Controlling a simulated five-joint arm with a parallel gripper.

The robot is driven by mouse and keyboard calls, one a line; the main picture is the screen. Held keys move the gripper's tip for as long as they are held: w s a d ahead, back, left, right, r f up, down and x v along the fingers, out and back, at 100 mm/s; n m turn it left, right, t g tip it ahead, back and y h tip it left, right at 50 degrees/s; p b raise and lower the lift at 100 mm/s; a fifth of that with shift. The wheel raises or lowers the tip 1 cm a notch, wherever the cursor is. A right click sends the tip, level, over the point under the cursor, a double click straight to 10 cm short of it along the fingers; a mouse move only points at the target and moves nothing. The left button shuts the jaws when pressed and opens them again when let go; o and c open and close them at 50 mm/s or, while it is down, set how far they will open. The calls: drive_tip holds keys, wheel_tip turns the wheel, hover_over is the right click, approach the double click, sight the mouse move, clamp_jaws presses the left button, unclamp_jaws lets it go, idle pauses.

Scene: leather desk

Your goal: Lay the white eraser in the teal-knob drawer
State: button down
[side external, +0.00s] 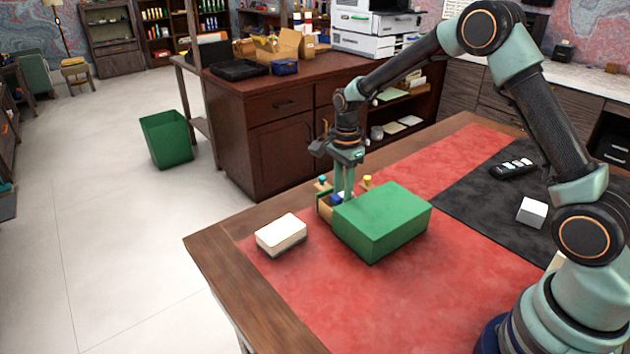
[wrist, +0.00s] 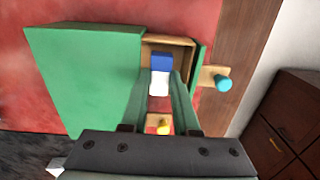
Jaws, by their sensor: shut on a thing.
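A green box (side external: 385,222) stands on the red mat. Its teal-knob drawer (side external: 325,207) is pulled out; in the wrist view the wooden rim (wrist: 168,41) shows behind a green front. The teal knob (side external: 323,180) also shows in the wrist view (wrist: 223,83). My gripper (side external: 348,194) points down at the open drawer, its fingers (wrist: 159,92) shut on the white eraser (wrist: 159,82), which has a blue part (wrist: 160,62). The eraser appears over or inside the drawer; I cannot tell whether it touches the bottom. In the side view it is partly hidden.
A yellow knob (side external: 367,180) is beside the box, near my fingers. A white block (side external: 281,234) lies left of the box. A black mat (side external: 470,202) holds a dark remote-like object (side external: 513,169) and a white cube (side external: 532,211). Red mat in front of the box is clear.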

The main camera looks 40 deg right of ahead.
drive_tip(key=c, duration=0.6)
unclamp_jaws()
wheel_tip(320, 180, up, 12)
drive_tip(key=s+a+r+n+t, duration=0.2)
drive_tip(key=s+r+n+t, duration=0.1)
drive_tip(key=s+r+n, duration=0.6)
drive_tip(key=s+n+t, duration=0.1)
drive_tip(key=s+n, duration=0.2)
drive_tip(key=s+f+n, duration=0.1)
drive_tip(key=s+n, duration=0.2)
drive_tip(key=s, duration=0.1)
drive_tip(key=s+f+n+t, duration=0.1)
drive_tip(key=s+n, duration=0.2)
drive_tip(key=shift+s+a+f+n+t, duration=0.1)
drive_tip(key=shift+s+a+n+t, duration=0.05)
drive_tip(key=shift+a+n+t, duration=0.2)
